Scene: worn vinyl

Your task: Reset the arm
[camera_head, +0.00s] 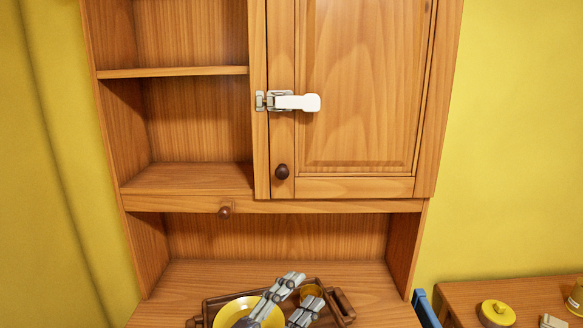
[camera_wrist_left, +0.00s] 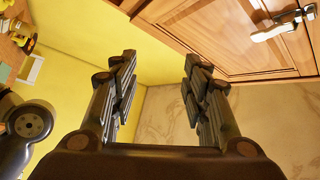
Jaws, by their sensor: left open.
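My left gripper (camera_head: 301,293) shows at the bottom of the head view, its two grey fingers spread apart with nothing between them. It appears in front of a brown tray on the cabinet's counter and covers part of it. In the left wrist view the open fingers (camera_wrist_left: 160,68) stand wide apart, with yellow wall and the cabinet's edge beyond them. My right gripper does not show in either view.
A wooden cabinet (camera_head: 354,178) has a shut door with a white latch (camera_head: 297,102).

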